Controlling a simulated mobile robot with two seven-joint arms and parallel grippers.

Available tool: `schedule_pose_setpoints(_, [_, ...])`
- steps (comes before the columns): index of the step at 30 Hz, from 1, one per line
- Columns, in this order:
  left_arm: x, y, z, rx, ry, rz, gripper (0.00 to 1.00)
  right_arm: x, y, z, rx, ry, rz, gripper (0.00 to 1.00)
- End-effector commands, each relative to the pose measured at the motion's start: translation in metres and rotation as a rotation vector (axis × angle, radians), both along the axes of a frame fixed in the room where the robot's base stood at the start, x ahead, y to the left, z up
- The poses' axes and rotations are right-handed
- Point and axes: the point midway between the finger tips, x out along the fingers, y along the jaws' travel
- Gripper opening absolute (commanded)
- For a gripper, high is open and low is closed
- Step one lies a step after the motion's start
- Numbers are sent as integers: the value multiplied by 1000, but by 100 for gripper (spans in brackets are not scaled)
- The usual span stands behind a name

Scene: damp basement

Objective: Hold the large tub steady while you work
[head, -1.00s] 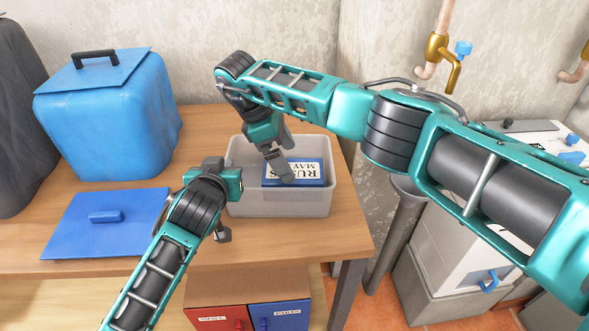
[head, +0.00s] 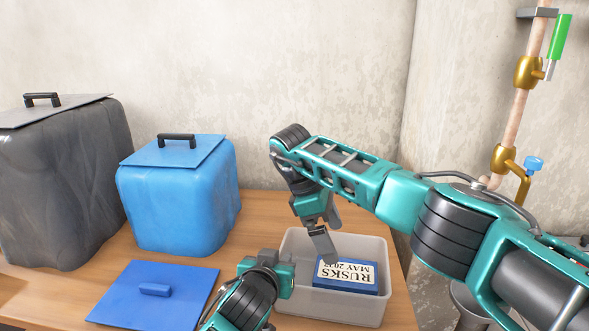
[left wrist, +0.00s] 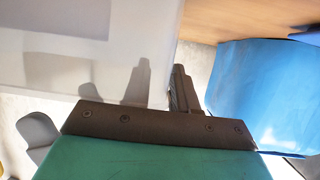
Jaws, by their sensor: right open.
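The large tub (head: 296,244) is pale grey and translucent, upright on the wooden table, open at the top. A blue box of rusks (head: 347,284) with a white label, its print upside down to me, lies inside. My left gripper (head: 286,277) is at the tub's left wall; in the left wrist view (left wrist: 160,88) one dark finger stands along the tub's edge and the other shows dimly through the translucent wall (left wrist: 60,55), so it looks shut on the wall. My right gripper (head: 327,236) is open, pointing down into the tub by the box's far left edge.
A blue container (head: 178,205) with a handled lid and a taller black one (head: 60,185) stand at the left. A flat blue lid (head: 160,290) lies in front. Pipes with brass valves (head: 504,160) run up the right wall. My right arm crosses above the tub's right side.

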Motion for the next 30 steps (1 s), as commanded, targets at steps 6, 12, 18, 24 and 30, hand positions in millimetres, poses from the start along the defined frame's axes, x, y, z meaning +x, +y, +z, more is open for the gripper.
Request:
schedule_pose_setpoints(6, [0,0,0,0,0,0,37,0,0,0,0,0,0,100])
schedule_pose_setpoints(12, [-2,0,1,0,0,0,37,0,0,0,0,0,0,100])
schedule_pose_setpoints(18, [-20,5,8,-2,0,0,37,0,0,0,0,0,0,100])
schedule_pose_setpoints(24, [-51,14,21,-2,1,0,37,0,0,0,0,0,0,100])
schedule_pose_setpoints(30, [-81,22,34,-2,1,0,37,0,0,0,0,0,0,100])
